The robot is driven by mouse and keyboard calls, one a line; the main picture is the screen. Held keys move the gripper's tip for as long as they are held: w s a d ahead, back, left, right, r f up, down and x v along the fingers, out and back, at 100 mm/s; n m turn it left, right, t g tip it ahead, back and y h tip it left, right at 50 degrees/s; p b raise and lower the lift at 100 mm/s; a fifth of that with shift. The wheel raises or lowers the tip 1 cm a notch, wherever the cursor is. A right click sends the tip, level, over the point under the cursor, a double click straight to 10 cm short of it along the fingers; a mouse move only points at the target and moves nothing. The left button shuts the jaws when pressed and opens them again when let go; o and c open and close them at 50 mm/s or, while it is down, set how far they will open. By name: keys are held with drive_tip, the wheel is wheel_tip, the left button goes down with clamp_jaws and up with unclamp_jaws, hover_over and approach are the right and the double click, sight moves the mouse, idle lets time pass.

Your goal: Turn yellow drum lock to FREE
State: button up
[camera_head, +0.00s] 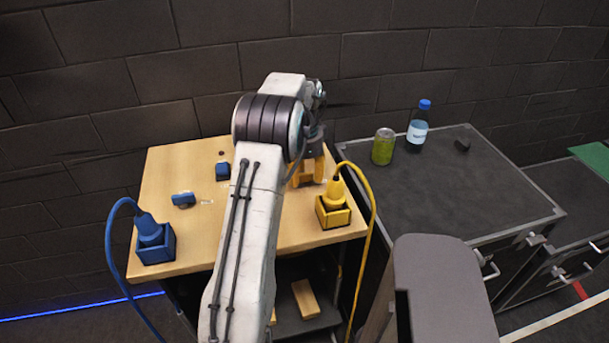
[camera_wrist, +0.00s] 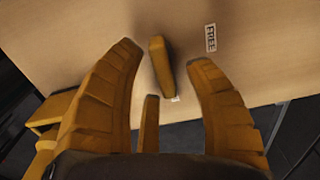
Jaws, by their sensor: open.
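My gripper (camera_head: 307,172) is low over the right part of the wooden table top, pointing down. In the wrist view its two orange fingers (camera_wrist: 160,54) are spread open. A yellow bar-shaped piece (camera_wrist: 160,68), which looks like the handle of the yellow drum lock, stands between the fingertips with a gap on both sides. A second narrow yellow piece (camera_wrist: 150,125) shows nearer the palm; I cannot tell what it is. A white FREE label (camera_wrist: 210,38) lies on the table beyond the right fingertip. In the head view my gripper mostly hides the lock.
A yellow plug in its socket (camera_head: 333,210) stands right of my gripper, its cable hanging off the edge. A blue plug and socket (camera_head: 153,245), a blue knob (camera_head: 183,199) and a blue block (camera_head: 222,171) are on the left. A can (camera_head: 383,147) and bottle (camera_head: 417,130) stand on the dark cabinet.

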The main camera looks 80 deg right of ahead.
drive_tip(key=shift+f, duration=0.15)
clamp_jaws()
idle(0.5)
